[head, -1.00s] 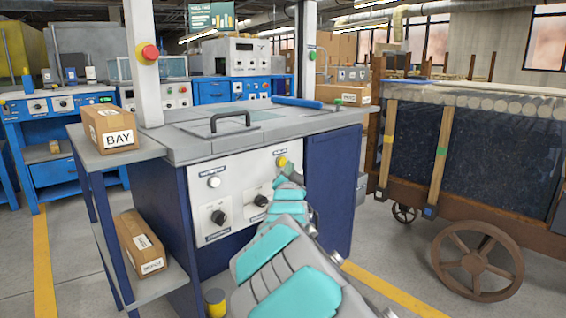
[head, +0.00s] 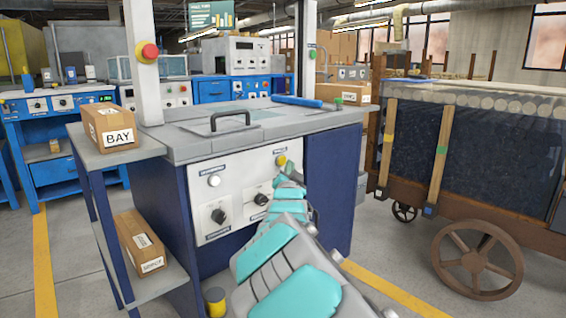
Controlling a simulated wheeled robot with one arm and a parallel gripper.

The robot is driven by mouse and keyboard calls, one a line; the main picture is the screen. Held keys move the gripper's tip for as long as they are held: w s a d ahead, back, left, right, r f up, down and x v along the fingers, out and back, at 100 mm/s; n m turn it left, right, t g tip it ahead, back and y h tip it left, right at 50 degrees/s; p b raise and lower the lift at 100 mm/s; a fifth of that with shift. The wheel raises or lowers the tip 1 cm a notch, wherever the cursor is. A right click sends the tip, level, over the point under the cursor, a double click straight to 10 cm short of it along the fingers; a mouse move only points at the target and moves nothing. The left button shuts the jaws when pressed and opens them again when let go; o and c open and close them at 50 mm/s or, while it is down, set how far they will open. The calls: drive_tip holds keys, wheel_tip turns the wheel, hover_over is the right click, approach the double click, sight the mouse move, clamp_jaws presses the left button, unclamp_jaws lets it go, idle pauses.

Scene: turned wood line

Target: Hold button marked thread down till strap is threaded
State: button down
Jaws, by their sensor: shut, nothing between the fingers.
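A white control panel (head: 240,186) on the front of the blue machine has a white button (head: 214,181) at upper left and a yellow button (head: 281,160) at upper right. Each has a small label above it, too small to read. Two black knobs sit below, a left knob (head: 218,216) and a right knob (head: 261,199). My gripper (head: 289,171) is shut and empty, just below and right of the yellow button. I cannot tell whether it touches the button. My arm hides the panel's lower right. No strap can be made out.
The machine's grey top (head: 290,122) carries a black handle (head: 230,120) and a blue roll (head: 297,101). A box marked BAY (head: 110,128) stands on the left side shelf. A wheeled wooden cart (head: 470,160) stands at right, with open floor between.

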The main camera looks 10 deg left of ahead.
idle(0.8)
drive_tip(key=shift+w+a, duration=0.3)
drive_tip(key=shift+a, duration=0.05)
drive_tip(key=shift+w+a+p, duration=0.2)
drive_tip(key=shift+a+p, duration=0.05)
drive_tip(key=shift+p, duration=0.2)
idle(0.6)
drive_tip(key=shift+s+d+b, duration=0.1)
drive_tip(key=shift+b, duration=0.2)
idle(0.9)
drive_tip(key=shift+s+d+b, duration=0.4)
drive_tip(key=shift+d+b, duration=0.1)
drive_tip(key=shift+b, duration=0.3)
